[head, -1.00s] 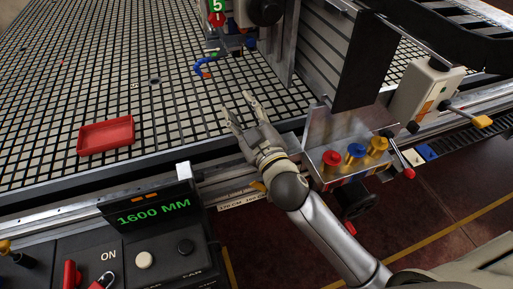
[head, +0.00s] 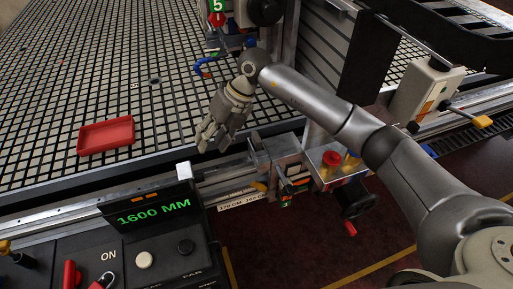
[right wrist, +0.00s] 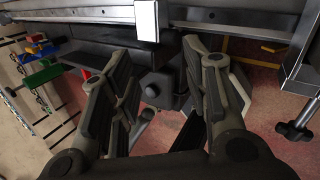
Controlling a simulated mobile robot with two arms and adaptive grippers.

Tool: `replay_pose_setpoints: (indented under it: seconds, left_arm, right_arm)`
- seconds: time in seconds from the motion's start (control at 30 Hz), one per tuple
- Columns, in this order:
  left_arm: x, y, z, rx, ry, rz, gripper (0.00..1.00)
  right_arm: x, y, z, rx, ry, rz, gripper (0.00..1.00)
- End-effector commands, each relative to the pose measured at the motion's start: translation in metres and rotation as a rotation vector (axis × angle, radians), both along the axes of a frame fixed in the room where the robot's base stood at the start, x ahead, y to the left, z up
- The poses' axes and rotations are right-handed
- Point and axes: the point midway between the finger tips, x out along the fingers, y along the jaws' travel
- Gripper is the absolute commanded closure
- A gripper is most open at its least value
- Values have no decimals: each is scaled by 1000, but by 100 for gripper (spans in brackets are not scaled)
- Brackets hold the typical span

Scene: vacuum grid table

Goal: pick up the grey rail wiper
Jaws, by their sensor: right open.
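A grey upright piece (head: 259,157) sits on the front rail at the left end of the carriage. It looks like the rail wiper, but I cannot be sure. My right gripper (head: 210,142) is open, pointing down and left over the table's front edge, left of that piece and apart from it. In the right wrist view the two fingers (right wrist: 160,95) are spread. A dark grey knobbed part (right wrist: 155,88) shows between them beyond the tips; I cannot tell whether it is the wiper. My left gripper is not in view.
A red tray (head: 106,135) lies on the grid table at the left. A white block (head: 184,172) sits on the rail behind the 1600 MM display console (head: 150,208). The carriage with a red knob (head: 331,158) stands to the right, below my arm.

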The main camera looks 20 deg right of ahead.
Motion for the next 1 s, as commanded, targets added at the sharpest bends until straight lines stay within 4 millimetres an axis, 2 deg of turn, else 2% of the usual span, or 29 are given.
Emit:
replay_pose_setpoints:
  seconds: [0.03,0.1,0.2,0.3,0.47,0.8,1.0]
  left_arm:
    - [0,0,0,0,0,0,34]
    - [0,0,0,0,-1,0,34]
    - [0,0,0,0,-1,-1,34]
    - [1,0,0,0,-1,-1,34]
    - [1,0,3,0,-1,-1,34]
    - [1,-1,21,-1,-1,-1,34]
    - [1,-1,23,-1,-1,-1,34]
  right_arm:
    - [11,-29,2,-117,3,-26,57]
    - [19,-66,5,-262,18,-65,57]
    - [26,-106,13,-412,39,-117,57]
    - [28,-128,20,-494,55,-151,57]
    - [27,-137,13,-528,65,-164,57]
    - [28,-127,-28,-524,66,-161,57]
    - [28,-127,-51,-524,63,-161,57]
